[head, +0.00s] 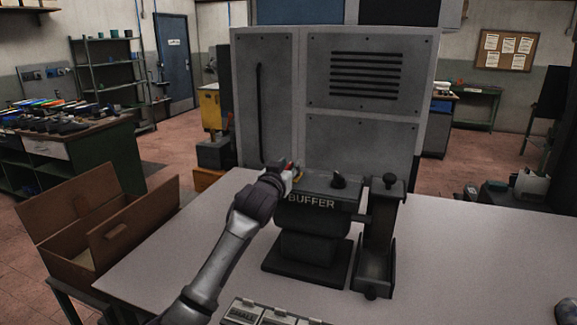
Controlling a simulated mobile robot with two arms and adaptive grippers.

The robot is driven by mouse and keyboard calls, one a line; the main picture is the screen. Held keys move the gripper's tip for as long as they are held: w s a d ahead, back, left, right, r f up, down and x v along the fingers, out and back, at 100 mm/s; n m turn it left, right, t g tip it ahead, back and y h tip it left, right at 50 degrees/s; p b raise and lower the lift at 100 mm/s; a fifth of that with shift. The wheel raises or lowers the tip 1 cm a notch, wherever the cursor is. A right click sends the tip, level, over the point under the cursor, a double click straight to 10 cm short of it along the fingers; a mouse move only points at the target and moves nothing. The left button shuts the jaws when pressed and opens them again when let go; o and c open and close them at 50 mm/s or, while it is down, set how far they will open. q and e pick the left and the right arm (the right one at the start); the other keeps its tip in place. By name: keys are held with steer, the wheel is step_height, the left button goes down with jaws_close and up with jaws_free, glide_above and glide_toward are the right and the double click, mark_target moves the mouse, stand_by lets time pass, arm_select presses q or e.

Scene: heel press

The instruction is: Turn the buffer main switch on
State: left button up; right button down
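The buffer (310,240) is a dark machine on the light table, with the word BUFFER on its front edge. My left gripper (290,174) is at that left end, right by the coloured part. Its fingers are small and partly hidden, so I cannot tell whether they are open or touching it. My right gripper is out of view.
A dark upright stand with a knob (377,240) is close on the buffer's right. A grey cabinet (360,130) rises behind. An open brown box (100,225) is at left. Labelled bins (268,314) sit at the front edge. The table's right side (460,265) is mostly clear.

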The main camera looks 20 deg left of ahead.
arm_select(q)
steer(key=shift+s, duration=0.1)
steer(key=s, duration=1.1)
steer(key=shift+s+a, duration=0.2)
steer(key=shift+s, duration=0.2)
